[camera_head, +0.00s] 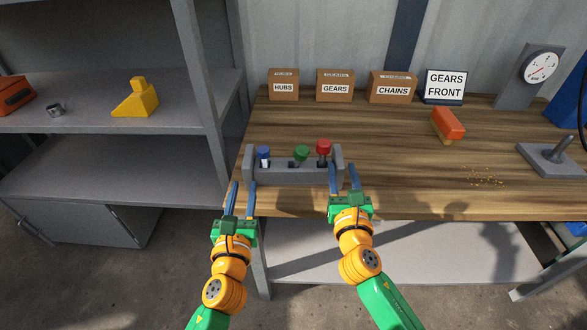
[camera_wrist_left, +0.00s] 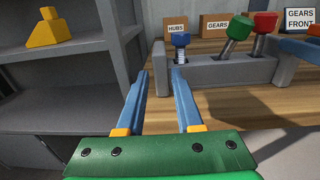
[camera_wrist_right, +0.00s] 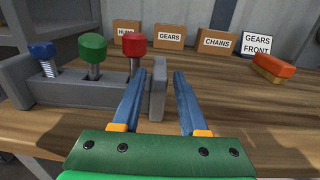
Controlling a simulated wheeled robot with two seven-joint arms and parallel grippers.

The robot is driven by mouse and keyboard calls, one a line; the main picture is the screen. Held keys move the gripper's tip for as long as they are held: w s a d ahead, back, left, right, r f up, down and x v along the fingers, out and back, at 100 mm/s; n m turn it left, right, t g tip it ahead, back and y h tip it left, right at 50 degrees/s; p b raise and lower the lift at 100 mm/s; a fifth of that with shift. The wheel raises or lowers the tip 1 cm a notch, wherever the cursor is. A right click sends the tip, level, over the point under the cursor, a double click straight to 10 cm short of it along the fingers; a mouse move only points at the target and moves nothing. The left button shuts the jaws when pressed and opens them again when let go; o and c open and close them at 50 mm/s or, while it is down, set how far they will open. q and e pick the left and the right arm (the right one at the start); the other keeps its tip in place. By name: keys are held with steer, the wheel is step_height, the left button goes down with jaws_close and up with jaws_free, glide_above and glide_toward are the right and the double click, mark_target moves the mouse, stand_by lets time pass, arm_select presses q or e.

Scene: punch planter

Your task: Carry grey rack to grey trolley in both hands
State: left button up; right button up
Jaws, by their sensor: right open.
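The grey rack (camera_head: 290,174) stands near the front left edge of the wooden bench. It holds a blue-topped, a green-topped and a red-topped tool. My left gripper (camera_head: 243,184) is open at the rack's left end; in the left wrist view the upright left end plate (camera_wrist_left: 159,68) shows between its fingertips. My right gripper (camera_head: 341,168) is open at the rack's right end; in the right wrist view the right end plate (camera_wrist_right: 158,90) shows between its fingers. Neither gripper is closed on the rack. No grey trolley can be made out in these views.
The bench (camera_head: 400,195) has boxes marked HUBS (camera_head: 283,89), GEARS (camera_head: 335,90) and CHAINS (camera_head: 392,91) at the back, beside a GEARS FRONT sign (camera_head: 445,85). An orange-topped block (camera_head: 447,123) lies to the right. Grey shelves (camera_head: 190,90) stand at the left.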

mark_target(249, 161)
arm_select(q)
steer(key=w, duration=1)
arm_select(e)
steer(key=w, duration=0.6)
arm_select(q)
jaws_close()
arm_select(e)
jaws_close()
